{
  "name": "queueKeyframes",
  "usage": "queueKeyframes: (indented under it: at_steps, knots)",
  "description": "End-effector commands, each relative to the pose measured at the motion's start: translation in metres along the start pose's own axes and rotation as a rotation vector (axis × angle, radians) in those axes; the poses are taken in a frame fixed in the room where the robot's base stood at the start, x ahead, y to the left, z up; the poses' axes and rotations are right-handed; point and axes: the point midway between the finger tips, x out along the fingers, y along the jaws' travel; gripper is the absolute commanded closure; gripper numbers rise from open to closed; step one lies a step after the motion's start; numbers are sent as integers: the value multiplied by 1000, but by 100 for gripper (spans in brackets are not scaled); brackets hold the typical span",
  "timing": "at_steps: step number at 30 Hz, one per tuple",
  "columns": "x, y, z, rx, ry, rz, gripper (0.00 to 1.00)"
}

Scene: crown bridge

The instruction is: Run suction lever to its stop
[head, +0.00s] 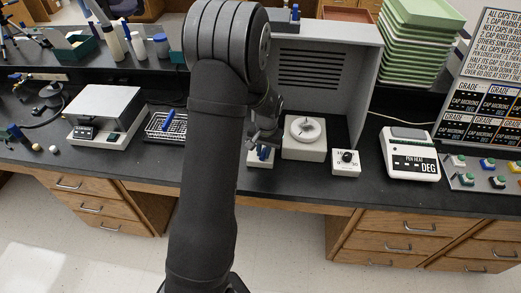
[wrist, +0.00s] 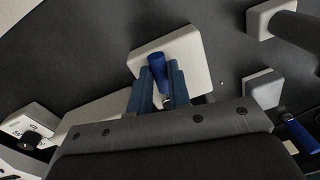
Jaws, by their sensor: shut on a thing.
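The lever has a blue handle (wrist: 157,72) and stands on a white block (wrist: 188,58) in the wrist view. I take it for the suction lever; no label on it is readable. My gripper (wrist: 161,67) has its two blue fingers on either side of the handle, shut on it. In the head view my gripper (head: 264,139) reaches down over the small white block (head: 253,160), left of the round-topped white unit. The blue handle (head: 264,154) shows just below the fingers there. My arm hides part of the block, and the lever's stop cannot be made out.
The white unit with a round dish (head: 304,153) stands close to the right of the lever, before a grey vented hood (head: 357,65). A dial box (head: 345,168) and a scale-like device (head: 407,168) stand further right. A wire rack (head: 165,128) is at left.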

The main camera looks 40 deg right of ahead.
Motion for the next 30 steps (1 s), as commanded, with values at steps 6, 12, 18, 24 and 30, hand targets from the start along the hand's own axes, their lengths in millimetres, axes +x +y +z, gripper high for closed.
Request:
queueKeyframes:
  at_steps: [6,12,18,24,30]
  knots:
    - [-1,11,-1,-203,-16,0,100]
    - [-1,19,-4,-374,-26,-1,100]
    - [-1,25,-6,-508,-36,-1,100]
    - [-2,29,-9,-595,-41,0,100]
    - [-2,30,-10,-636,-44,0,100]
